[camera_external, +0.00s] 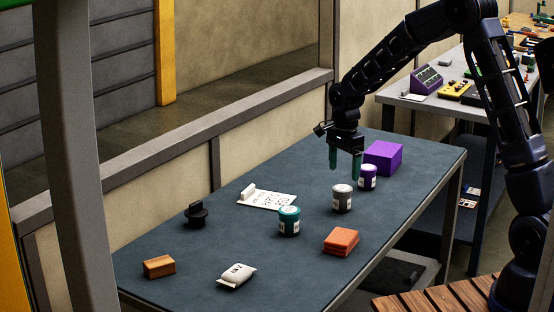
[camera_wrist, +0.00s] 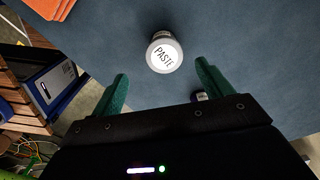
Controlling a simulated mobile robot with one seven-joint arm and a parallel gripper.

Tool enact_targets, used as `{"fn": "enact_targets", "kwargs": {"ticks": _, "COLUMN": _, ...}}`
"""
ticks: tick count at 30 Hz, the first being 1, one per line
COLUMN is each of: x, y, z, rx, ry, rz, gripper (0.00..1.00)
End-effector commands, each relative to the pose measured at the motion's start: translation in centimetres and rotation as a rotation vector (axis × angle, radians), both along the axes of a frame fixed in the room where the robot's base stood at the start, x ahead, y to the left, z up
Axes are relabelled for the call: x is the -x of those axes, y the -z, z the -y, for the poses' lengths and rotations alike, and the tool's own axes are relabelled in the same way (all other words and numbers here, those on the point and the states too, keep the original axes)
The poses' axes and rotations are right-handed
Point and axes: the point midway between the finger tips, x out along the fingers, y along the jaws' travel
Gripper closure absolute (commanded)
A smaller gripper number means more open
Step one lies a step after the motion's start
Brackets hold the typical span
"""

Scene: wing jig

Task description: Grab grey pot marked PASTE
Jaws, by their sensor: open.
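The grey pot (camera_external: 342,199) stands upright on the blue-grey table, with a pale lid and a white label. In the wrist view its white lid, marked PASTE (camera_wrist: 165,55), faces the camera ahead of the fingers. My gripper (camera_external: 345,173) hangs above the table with its green fingers pointing down. It is open and empty, apart from the pot. In the wrist view my gripper (camera_wrist: 161,85) has its two fingertips spread to either side, with the pot lid beyond the gap between them.
A purple pot (camera_external: 367,178) and a purple box (camera_external: 383,157) stand close behind the grey pot. A teal pot (camera_external: 289,221) and orange blocks (camera_external: 341,241) are nearer the front. A white sheet (camera_external: 267,199), black part (camera_external: 196,214), white packet (camera_external: 236,277) and orange-brown block (camera_external: 159,266) lie leftward.

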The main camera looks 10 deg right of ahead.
Motion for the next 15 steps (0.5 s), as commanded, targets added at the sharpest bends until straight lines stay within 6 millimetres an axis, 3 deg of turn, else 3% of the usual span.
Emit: {"fn": "enact_targets", "kwargs": {"ticks": 15, "x": 0.0, "y": 5.5, "z": 0.0, "rx": 0.001, "ry": -0.002, "rz": -0.001, "gripper": 0.21}}
